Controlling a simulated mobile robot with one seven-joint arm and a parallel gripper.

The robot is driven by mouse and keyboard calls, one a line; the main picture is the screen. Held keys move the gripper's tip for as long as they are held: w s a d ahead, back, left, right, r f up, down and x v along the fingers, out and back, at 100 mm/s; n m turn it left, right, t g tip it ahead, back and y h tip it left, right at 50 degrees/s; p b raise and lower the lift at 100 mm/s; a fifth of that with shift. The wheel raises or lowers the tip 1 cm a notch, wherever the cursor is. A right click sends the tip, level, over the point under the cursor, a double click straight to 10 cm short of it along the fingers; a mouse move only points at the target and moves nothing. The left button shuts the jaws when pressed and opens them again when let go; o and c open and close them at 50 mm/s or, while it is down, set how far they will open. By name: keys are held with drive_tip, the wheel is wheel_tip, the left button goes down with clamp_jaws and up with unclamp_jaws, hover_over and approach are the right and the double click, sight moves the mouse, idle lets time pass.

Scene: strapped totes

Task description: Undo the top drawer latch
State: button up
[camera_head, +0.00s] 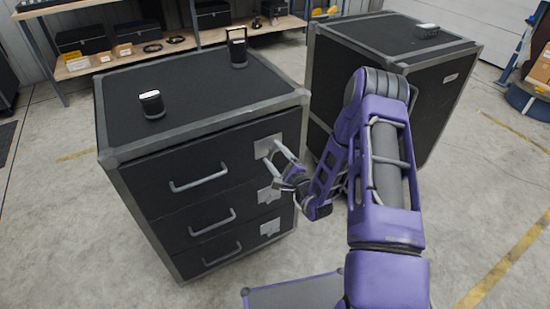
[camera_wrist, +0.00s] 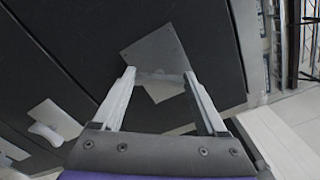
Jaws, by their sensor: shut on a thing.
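The top drawer latch (camera_head: 264,145) is a light metal plate at the right end of the top drawer (camera_head: 162,170) of the black cabinet. In the wrist view the latch plate (camera_wrist: 155,50) looks tilted, with a small raised piece across it between my fingertips. My gripper (camera_head: 273,153) reaches it from the right and front. In the wrist view the fingertips of my gripper (camera_wrist: 159,76) are at both ends of that raised piece, shut on it. The top drawer looks closed, flush with the front. The fingers partly hide the latch in the head view.
Below are two more drawers with latches, the middle latch (camera_head: 267,193) and bottom latch (camera_head: 270,228). Two small dark objects (camera_head: 152,104) (camera_head: 238,52) stand on the cabinet top. A second black cabinet (camera_head: 430,90) stands at right. Floor in front is open.

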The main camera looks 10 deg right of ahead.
drive_tip(key=shift+f+n+b, duration=0.15)
drive_tip(key=shift+n+b, duration=1.5)
drive_tip(key=shift+n, duration=1.65)
drive_tip(key=o, duration=1.3)
drive_tip(key=v, duration=1.7)
drive_tip(key=shift+s, duration=0.2)
